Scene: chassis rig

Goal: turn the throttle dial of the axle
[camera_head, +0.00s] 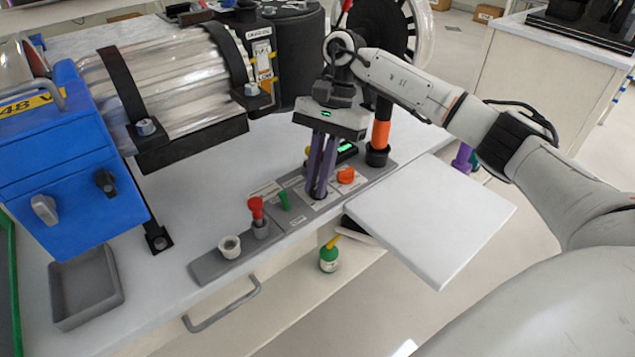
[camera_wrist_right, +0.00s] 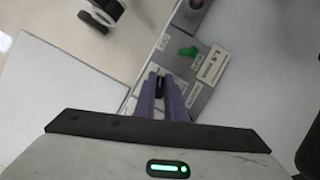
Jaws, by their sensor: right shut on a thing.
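My right gripper (camera_head: 318,192) points down at the grey control panel (camera_head: 210,265), its purple fingers close together. In the right wrist view, the fingertips (camera_wrist_right: 163,100) are shut on a small black knob, taken as the throttle dial (camera_wrist_right: 160,84). In the head view the fingers hide this dial. An orange knob (camera_head: 346,175) sits just right of the fingers, apart from them. A green switch (camera_head: 285,200) stands to their left and also shows in the right wrist view (camera_wrist_right: 188,51). My left gripper is not in view.
A red-topped lever (camera_head: 257,215) and a white round cup (camera_head: 230,246) stand further left on the panel. An orange and black post (camera_head: 381,135) rises behind right. A white board (camera_head: 435,215) juts out at right. A blue box (camera_head: 70,165) and grey tray (camera_head: 85,287) are at left.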

